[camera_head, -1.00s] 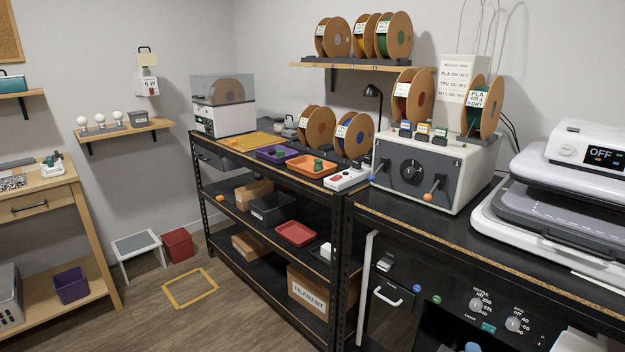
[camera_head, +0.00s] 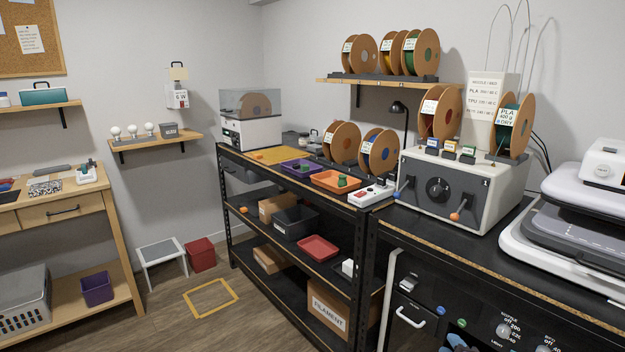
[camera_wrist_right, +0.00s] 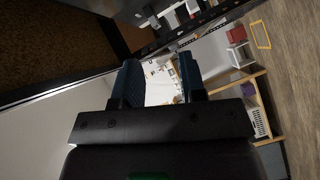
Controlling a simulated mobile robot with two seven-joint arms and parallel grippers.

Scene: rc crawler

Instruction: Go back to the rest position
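My right gripper (camera_wrist_right: 160,78) shows in the right wrist view with its two blue-padded fingers apart. Only the room's background shows between them, so it is open and empty. In the head view just the tip of my right gripper (camera_head: 459,343) shows at the bottom edge, in front of the black workbench on the right. My left gripper is in neither view.
A black shelf rack (camera_head: 300,250) with trays and boxes stands in the middle. A grey dryer box (camera_head: 450,190) and a white press (camera_head: 575,225) stand on the right workbench. A wooden table (camera_head: 60,200) is at left. The floor around the yellow frame (camera_head: 210,312) is clear.

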